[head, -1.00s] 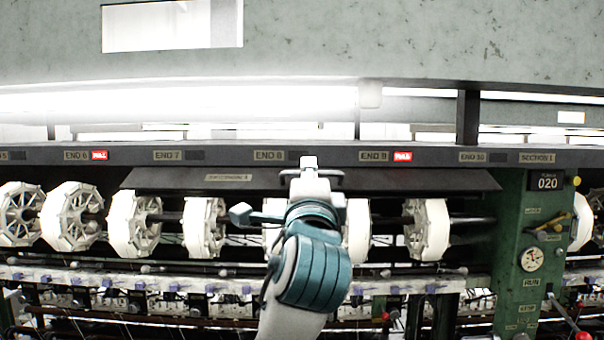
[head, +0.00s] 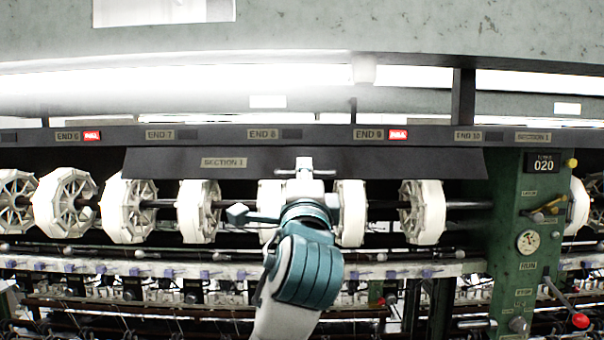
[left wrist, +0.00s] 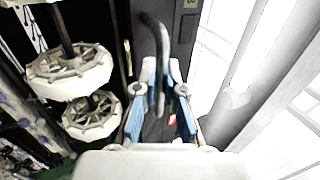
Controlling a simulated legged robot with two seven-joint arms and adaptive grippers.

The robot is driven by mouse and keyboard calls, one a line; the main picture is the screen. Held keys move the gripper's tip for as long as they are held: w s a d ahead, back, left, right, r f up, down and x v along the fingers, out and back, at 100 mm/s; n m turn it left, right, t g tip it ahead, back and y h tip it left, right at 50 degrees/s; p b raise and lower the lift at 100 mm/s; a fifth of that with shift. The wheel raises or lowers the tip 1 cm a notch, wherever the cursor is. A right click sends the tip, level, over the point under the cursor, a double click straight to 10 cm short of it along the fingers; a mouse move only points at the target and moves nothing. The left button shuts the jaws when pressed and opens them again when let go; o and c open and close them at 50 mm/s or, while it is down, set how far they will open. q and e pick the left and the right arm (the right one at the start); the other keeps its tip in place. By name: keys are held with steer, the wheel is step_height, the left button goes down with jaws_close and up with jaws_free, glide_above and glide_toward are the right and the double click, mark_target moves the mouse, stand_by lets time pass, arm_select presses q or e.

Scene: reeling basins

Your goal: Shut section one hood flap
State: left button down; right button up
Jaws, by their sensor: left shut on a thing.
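The section one hood flap (head: 400,163) is a long dark panel with a "SECTION 1" label, hanging below the dark rail in the head view. It looks steep, its face turned towards me. My left gripper (head: 304,168) is at the middle of the flap, shut on its bar handle (head: 325,173). In the left wrist view the dark curved handle (left wrist: 154,28) passes between the blue-sided fingers of my left gripper (left wrist: 161,70). My forearm hides part of the reels below. My right gripper is not in view.
White reels (head: 422,212) stand in a row on a shaft behind and below the flap. A green post (head: 512,240) with a gauge, a yellow lever and a red-knobbed lever (head: 580,320) stands at the right. The labelled rail (head: 220,135) runs above.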

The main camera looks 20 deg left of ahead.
arm_select(q)
steer(key=shift+w+a+f+b, duration=0.15)
steer(key=shift+w+f+b, duration=0.1)
steer(key=shift+w+f, duration=0.5)
steer(key=shift+w+a+f+b, duration=0.15)
steer(key=shift+w+f+b, duration=0.1)
steer(key=shift+w+f, duration=0.45)
steer(key=c, duration=1.4)
jaws_free()
steer(key=shift+o, duration=0.2)
steer(key=b+v, duration=0.9)
steer(key=v, duration=0.5)
steer(key=shift+r, duration=0.15)
steer(key=shift+d, duration=0.1)
